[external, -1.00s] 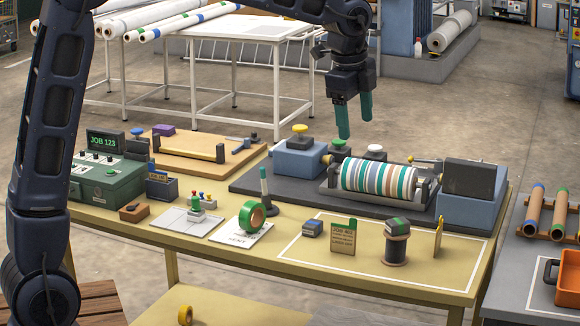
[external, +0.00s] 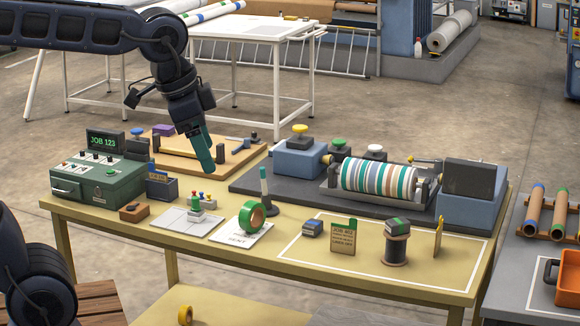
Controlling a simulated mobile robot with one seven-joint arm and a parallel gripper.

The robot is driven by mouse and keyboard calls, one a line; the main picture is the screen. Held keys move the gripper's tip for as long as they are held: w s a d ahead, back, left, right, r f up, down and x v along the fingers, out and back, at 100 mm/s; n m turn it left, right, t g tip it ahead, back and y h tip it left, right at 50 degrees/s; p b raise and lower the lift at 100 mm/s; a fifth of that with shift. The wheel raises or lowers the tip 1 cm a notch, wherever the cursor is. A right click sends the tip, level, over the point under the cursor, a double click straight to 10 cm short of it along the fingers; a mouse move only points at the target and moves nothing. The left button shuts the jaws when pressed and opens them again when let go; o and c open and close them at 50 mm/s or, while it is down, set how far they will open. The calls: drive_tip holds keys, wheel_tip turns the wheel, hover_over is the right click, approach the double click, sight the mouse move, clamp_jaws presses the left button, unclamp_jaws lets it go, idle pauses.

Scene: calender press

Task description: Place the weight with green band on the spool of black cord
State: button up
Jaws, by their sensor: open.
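The spool of black cord (external: 396,250) stands upright inside the white outlined area at the front right of the yellow table. A small dark block with a green band (external: 397,224), which looks like the weight, sits on top of the spool. My gripper (external: 204,158) has teal fingers and is seen nearly edge-on. It is open and empty, well left of the spool, in the air above the left half of the table.
A small block with a blue band (external: 312,228), a brown job card (external: 343,238) and a yellow upright piece (external: 438,238) share the outlined area. The striped roller press (external: 380,180) stands behind. A green tape roll (external: 252,217) and a dark post (external: 265,185) stand left.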

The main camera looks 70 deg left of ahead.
drive_tip(key=s+d+f+n, duration=0.1)
drive_tip(key=s+f, duration=0.3)
drive_tip(key=s, duration=0.4)
drive_tip(key=shift+s+d+f+n+t, duration=0.2)
drive_tip(key=shift+s+n+t, duration=0.1)
drive_tip(key=shift+n, duration=0.5)
idle(0.3)
